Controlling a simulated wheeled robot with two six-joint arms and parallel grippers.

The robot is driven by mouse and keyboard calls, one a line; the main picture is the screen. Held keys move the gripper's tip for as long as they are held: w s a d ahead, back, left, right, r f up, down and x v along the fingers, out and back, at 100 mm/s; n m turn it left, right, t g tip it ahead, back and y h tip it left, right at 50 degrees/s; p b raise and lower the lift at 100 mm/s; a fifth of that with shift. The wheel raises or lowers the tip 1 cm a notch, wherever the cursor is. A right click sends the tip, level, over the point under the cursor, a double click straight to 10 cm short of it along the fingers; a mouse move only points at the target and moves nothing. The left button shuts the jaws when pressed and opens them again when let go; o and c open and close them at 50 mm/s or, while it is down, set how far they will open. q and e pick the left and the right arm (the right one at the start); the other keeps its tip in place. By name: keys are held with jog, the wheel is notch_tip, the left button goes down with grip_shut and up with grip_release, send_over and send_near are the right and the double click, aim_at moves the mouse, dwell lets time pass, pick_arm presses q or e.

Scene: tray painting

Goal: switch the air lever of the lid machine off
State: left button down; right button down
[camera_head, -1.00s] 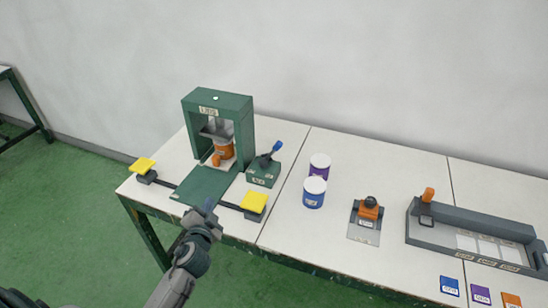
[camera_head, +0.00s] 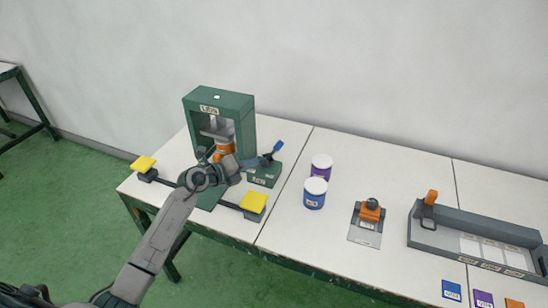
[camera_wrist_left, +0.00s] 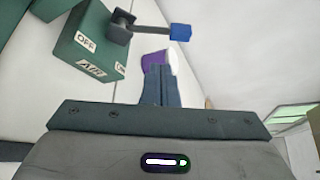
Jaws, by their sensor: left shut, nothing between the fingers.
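The air lever of the lid machine has a dark arm and a blue handle (camera_head: 278,146). It rises from the green air box (camera_head: 262,178) beside the green lid machine (camera_head: 245,104) and leans right. In the left wrist view the handle (camera_wrist_left: 180,32) points right, away from the OFF label (camera_wrist_left: 87,43) on the box (camera_wrist_left: 78,52). My left gripper (camera_head: 261,161) is shut and empty, just left of the lever near the box top. Its fingers (camera_wrist_left: 162,75) are below the handle in the wrist view, with a visible gap. My right gripper is not in view.
A purple can (camera_head: 321,164) and a blue can (camera_head: 315,190) stand right of the air box. Yellow buttons (camera_head: 254,201) (camera_head: 143,163) flank the machine's front. An orange-handled tool (camera_head: 370,211) and a grey tray (camera_head: 460,225) lie further right.

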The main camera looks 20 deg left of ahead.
aim_at(273, 151)
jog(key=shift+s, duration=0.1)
pick_arm(q)
jog(key=p+x, duration=0.1)
jog(key=x, duration=0.7)
jog(key=shift+w+d+f, duration=0.1)
jog(key=shift+w+d, duration=0.05)
jog(key=shift+w, duration=0.15)
jog(key=shift+w+d+f, duration=0.2)
jog(key=shift+w+d, duration=0.1)
jog(key=shift+w, duration=0.25)
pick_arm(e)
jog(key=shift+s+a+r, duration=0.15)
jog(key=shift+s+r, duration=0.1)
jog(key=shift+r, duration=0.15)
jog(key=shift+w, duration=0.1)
pick_arm(q)
jog(key=shift+a+r, duration=0.1)
jog(key=shift+a, duration=0.05)
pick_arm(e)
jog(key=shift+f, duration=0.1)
